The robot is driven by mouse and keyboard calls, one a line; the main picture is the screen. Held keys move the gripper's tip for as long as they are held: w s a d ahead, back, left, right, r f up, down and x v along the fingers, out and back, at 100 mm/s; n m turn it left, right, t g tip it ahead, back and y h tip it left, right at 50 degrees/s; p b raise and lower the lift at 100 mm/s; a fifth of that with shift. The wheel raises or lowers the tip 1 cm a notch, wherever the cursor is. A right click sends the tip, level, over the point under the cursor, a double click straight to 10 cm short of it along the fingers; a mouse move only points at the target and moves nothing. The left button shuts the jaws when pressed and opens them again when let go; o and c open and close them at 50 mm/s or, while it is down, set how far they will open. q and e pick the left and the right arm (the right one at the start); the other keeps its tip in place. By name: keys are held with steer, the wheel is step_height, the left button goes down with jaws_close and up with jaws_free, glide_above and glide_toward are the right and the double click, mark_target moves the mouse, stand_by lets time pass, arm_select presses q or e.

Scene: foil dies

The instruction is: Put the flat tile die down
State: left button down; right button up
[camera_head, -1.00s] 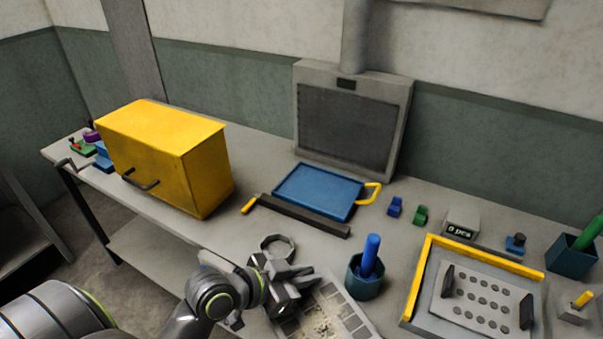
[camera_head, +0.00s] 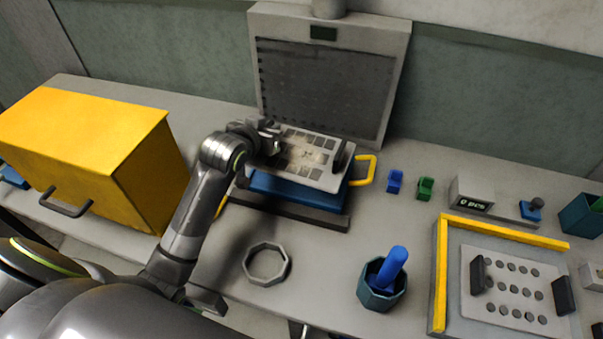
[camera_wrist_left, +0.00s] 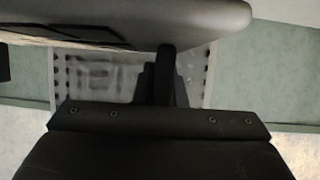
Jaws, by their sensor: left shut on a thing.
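The flat tile die (camera_head: 309,158) is a pale grey plate with square cut-outs and a dark upright handle at its right end. My left gripper (camera_head: 268,138) is shut on its left end, where the fingers hide the other handle. The die is over the blue tray (camera_head: 290,197), covering most of it; I cannot tell whether they touch. In the left wrist view, my left gripper's dark parts (camera_wrist_left: 165,125) fill the lower part, and a grey slab crosses the top. My right gripper is not in view.
A grey panelled machine (camera_head: 325,85) stands behind the tray. A dark bar (camera_head: 290,212) lies in front, with an octagonal ring (camera_head: 267,263) nearer. The yellow box (camera_head: 95,150) is left. A pot (camera_head: 381,285) and a round-hole die (camera_head: 508,290) in a yellow-edged frame stand right.

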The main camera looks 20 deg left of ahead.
arm_select(q)
steer(key=shift+w+a+r+n+y, duration=0.2)
steer(key=shift+w+r, duration=0.1)
steer(key=shift+w, duration=0.2)
steer(key=shift+w+a+r+n+y, duration=0.1)
steer(key=shift+w+a+r+n, duration=0.15)
steer(key=shift+w, duration=0.2)
steer(key=shift+w+f, duration=0.2)
steer(key=shift+f, duration=0.1)
step_height(320, 180, down, 5)
steer(key=shift+a+r, duration=0.1)
step_height(320, 180, down, 4)
steer(key=shift+r, duration=0.15)
steer(key=shift+f, duration=0.35)
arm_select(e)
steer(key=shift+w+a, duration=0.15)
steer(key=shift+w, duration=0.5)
arm_select(q)
steer(key=c, duration=1.5)
jaws_free()
steer(key=shift+s+f, duration=0.1)
steer(key=shift+f, duration=0.05)
